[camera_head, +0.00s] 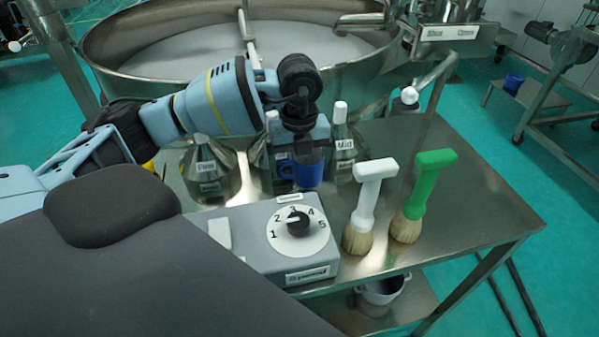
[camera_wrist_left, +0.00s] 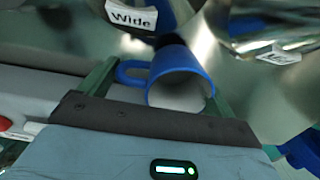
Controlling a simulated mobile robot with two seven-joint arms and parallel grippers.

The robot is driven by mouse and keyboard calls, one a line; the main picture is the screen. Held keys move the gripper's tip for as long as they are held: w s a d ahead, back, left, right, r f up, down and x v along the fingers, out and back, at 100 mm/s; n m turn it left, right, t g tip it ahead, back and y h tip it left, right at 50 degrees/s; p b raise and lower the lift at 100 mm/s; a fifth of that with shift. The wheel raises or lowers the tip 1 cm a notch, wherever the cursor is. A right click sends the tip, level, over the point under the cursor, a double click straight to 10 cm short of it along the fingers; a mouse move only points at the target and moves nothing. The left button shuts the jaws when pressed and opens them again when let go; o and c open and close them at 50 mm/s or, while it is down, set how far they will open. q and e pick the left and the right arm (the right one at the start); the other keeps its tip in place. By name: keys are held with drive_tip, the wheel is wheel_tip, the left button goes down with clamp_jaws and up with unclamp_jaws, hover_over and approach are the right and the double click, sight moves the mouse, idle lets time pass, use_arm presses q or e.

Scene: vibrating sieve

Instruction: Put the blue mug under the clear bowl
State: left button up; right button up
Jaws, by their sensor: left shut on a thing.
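The blue mug (camera_head: 308,172) shows behind the grey control box, among metal flasks. My left gripper (camera_head: 300,160) reaches down from above and is shut on it. In the left wrist view the blue mug (camera_wrist_left: 182,72) sits between the two fingers of my left gripper (camera_wrist_left: 155,90), its handle toward the left finger and its open rim facing the camera. I cannot tell whether the mug touches the table. I cannot make out a clear bowl in either view. My right gripper is not in view.
The control box (camera_head: 250,240) has a dial. A white brush (camera_head: 368,200) and a green brush (camera_head: 425,190) stand right of it on the metal table (camera_head: 480,205). A flask labelled Fine (camera_head: 208,168) stands left. The large round sieve (camera_head: 150,30) is behind. The table's right side is clear.

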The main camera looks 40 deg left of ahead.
use_arm(q)
wheel_tip(320, 180, up, 7)
idle(0.3)
drive_tip(key=shift+f, duration=0.1)
